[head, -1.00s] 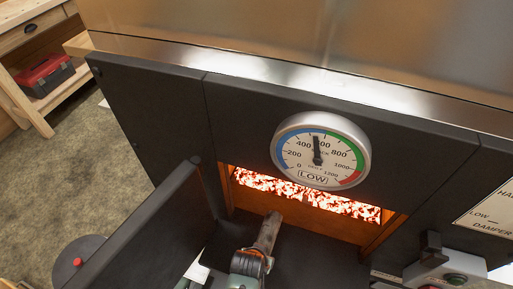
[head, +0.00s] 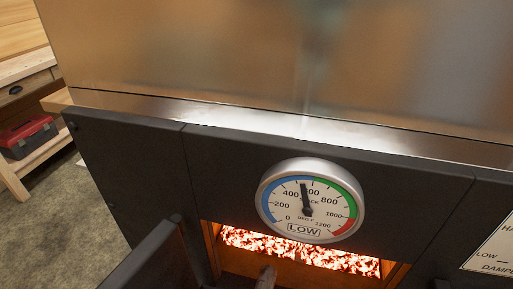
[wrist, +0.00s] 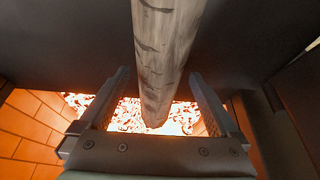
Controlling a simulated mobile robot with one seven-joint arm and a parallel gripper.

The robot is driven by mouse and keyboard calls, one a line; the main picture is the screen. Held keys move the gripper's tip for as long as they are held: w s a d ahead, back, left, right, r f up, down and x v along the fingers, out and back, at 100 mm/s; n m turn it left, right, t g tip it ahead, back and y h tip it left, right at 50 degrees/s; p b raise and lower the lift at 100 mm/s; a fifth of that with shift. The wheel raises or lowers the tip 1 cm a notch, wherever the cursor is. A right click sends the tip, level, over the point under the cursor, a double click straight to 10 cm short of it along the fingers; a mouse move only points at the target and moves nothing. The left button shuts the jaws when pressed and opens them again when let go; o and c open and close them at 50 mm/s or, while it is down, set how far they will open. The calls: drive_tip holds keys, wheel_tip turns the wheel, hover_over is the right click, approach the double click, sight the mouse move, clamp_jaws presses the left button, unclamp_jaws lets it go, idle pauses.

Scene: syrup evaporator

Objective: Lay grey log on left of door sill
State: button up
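In the head view only the far tip of the log (head: 267,276) shows at the bottom edge, in front of the firebox opening; my gripper is out of that view. The door sill is not clearly seen; an orange-brown strip (head: 240,262) lies below the embers. The black door (head: 155,260) stands open at left.
A round dial gauge (head: 311,200) marked LOW is mounted above the opening. The opening has side walls (head: 209,245) close to left and right. A metal pan (head: 250,70) stands above the black front. A red toolbox (head: 28,136) sits on a shelf at far left.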

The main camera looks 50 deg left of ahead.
drive_tip(key=p+v, duration=0.3)
drive_tip(key=v, duration=1)
drive_tip(key=shift+p, duration=0.35)
